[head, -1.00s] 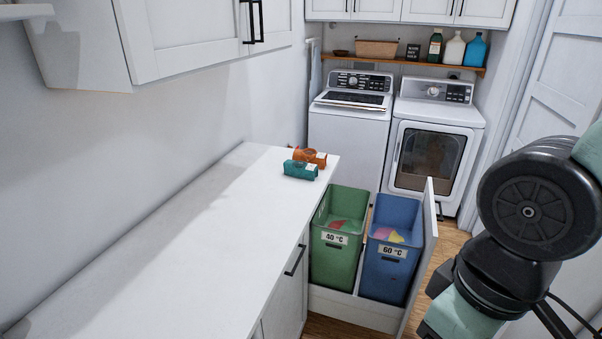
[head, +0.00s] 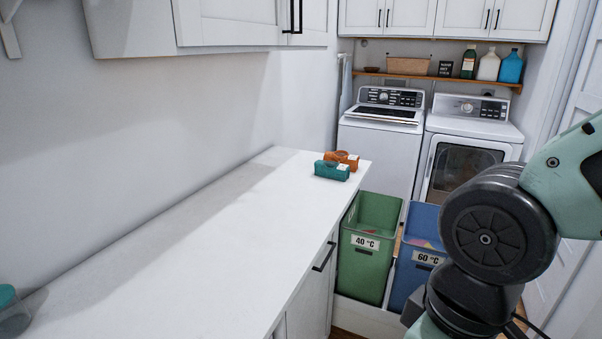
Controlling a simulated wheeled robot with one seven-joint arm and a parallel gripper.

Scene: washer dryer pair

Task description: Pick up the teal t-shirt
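A teal bundle (head: 332,170), which looks like the rolled or folded teal t-shirt, lies near the far end of the white counter (head: 190,240). It has a pale tag on its right side. An orange bundle (head: 341,157) of like shape lies just behind it, close to or touching it. My arm shows at the right of the head view, with dark joints and mint links. My gripper is not in view, so I cannot see its fingers or whether it holds anything.
A green bin (head: 366,258) marked 40 °C and a blue bin (head: 411,275) marked 60 °C stand in a pulled-out drawer beside the counter. A washer (head: 377,155) and dryer (head: 468,150) stand behind. Upper cabinets (head: 235,22) overhang the counter, whose middle is clear.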

